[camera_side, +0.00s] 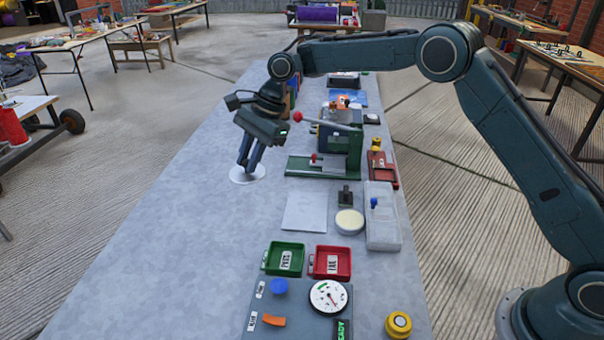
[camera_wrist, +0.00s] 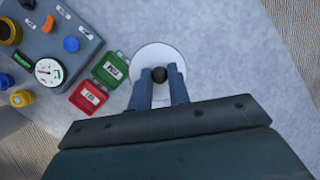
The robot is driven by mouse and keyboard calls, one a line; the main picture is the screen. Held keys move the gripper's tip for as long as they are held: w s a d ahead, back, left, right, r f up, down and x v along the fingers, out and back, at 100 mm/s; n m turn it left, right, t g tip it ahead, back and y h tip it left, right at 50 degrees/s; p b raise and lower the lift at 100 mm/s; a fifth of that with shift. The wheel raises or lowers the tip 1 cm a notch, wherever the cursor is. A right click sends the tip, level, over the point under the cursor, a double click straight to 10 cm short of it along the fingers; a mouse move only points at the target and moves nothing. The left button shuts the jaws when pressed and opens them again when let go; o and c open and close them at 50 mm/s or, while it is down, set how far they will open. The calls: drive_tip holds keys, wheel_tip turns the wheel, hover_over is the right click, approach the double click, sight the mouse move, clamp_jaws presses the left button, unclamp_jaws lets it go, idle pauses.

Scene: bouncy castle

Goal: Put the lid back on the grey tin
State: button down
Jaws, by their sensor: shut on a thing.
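A round white lid (camera_side: 259,178) with a dark knob is beneath my gripper (camera_side: 248,168) in the side view, left of the middle of the bench. In the wrist view the lid (camera_wrist: 157,53) lies between and beyond the fingertips, and my gripper (camera_wrist: 159,76) is shut on its dark knob. I cannot tell whether the lid touches the bench or hangs just above it. A short round container with a cream top (camera_side: 349,221) stands to the lower right in the side view. I cannot tell whether it is the grey tin; no other tin is clearly seen.
A pale flat sheet (camera_side: 304,212) lies nearer the camera, with a green tray (camera_side: 284,258) and a red tray (camera_side: 330,262) beyond it toward the control panel (camera_side: 292,308). A green lever press (camera_side: 335,160) stands to the right. The bench's left side is clear.

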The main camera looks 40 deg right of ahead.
drive_tip(key=s+d+f+n, duration=0.1)
drive_tip(key=s+d+f, duration=0.2)
drive_tip(key=d, duration=0.4)
drive_tip(key=s+d+f+n+g, duration=0.1)
drive_tip(key=s+d+f+n, duration=0.1)
drive_tip(key=s+d+f, duration=0.2)
drive_tip(key=s+d+f+n+g, duration=0.1)
drive_tip(key=s+d+f, duration=0.2)
drive_tip(key=d, duration=0.8)
drive_tip(key=shift+s+f+n, duration=0.4)
drive_tip(key=shift+s, duration=0.5)
drive_tip(key=shift+a+f, duration=0.1)
drive_tip(key=shift+f, duration=0.05)
drive_tip(key=shift+f, duration=3)
drive_tip(key=shift+f, duration=0.2)
drive_tip(key=c, duration=0.8)
unclamp_jaws()
